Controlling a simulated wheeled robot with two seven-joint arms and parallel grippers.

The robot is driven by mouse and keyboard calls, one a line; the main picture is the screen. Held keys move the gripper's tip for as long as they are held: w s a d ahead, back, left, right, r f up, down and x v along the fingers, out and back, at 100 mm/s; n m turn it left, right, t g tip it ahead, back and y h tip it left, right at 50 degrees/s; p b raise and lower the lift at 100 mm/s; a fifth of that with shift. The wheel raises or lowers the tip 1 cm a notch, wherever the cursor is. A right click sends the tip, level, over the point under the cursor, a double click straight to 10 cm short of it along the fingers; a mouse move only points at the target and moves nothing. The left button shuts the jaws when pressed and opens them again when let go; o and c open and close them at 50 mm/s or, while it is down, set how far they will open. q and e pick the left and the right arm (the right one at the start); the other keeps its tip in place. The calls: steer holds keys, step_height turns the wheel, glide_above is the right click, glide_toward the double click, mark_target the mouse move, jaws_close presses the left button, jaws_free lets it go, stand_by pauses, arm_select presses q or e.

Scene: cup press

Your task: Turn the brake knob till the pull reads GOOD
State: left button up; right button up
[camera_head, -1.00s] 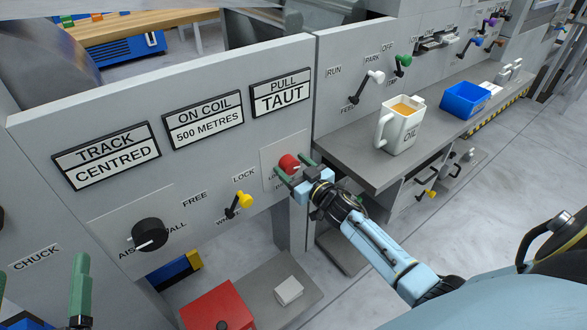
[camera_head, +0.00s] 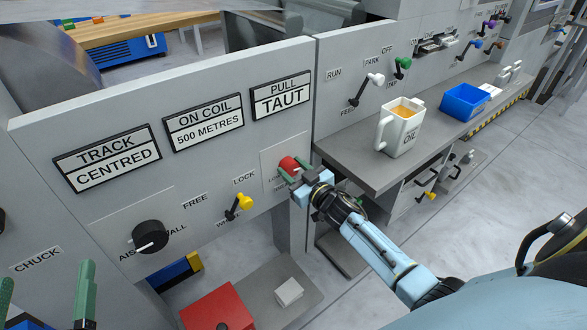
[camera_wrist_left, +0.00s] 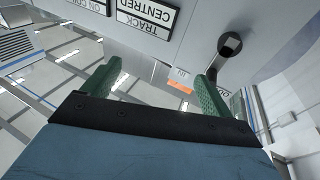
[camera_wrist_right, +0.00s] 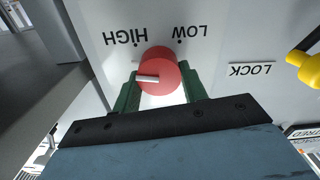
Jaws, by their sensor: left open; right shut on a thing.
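The red brake knob (camera_head: 288,163) sits on a pale plate of the grey panel. My right gripper (camera_head: 297,177) is shut on it, one green finger on each side. In the right wrist view the knob (camera_wrist_right: 162,72) shows a white pointer aimed left, with HIGH printed to its upper left and LOW to its upper right, both upside down. The pull sign (camera_head: 282,94) reads TAUT. My left gripper (camera_head: 46,280) is open and empty at the lower left, in front of the panel; the left wrist view shows nothing between its fingers (camera_wrist_left: 157,74).
A yellow lever (camera_head: 240,205) and a black knob (camera_head: 149,236) are on the same panel, left of the red knob. Signs read TRACK CENTRED and ON COIL 500 METRES. An oil mug (camera_head: 400,130) and a blue bin (camera_head: 465,100) stand on the ledge at right.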

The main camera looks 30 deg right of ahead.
steer(key=n, duration=0.2)
steer(key=shift+n+p, duration=0.3)
steer(key=shift+n, duration=0.1)
arm_select(q)
steer(key=shift+w+a+f+g+y, duration=0.1)
steer(key=shift+a+f+g+y, duration=0.1)
steer(key=shift+f+g, duration=0.55)
steer(key=shift+a+f+g+y, duration=0.1)
steer(key=shift+f+g+y, duration=0.2)
steer(key=shift+f, duration=0.7)
arm_select(e)
steer(key=shift+a+n, duration=0.1)
steer(key=shift+n, duration=1.1)
steer(key=shift+f, duration=0.1)
steer(key=o, duration=1)
steer(key=shift+c, duration=0.2)
steer(key=shift+s, duration=0.15)
arm_select(q)
steer(key=s+a+f+n+g+y+p, duration=0.1)
steer(key=s+a+f+g+y+p, duration=0.3)
steer(key=s+f+g, duration=0.8)
steer(key=shift+a+f+p, duration=0.35)
steer(key=shift+a+f, duration=0.3)
steer(key=shift+a, duration=0.55)
arm_select(e)
steer(key=s+d, duration=0.1)
steer(key=s, duration=1.2)
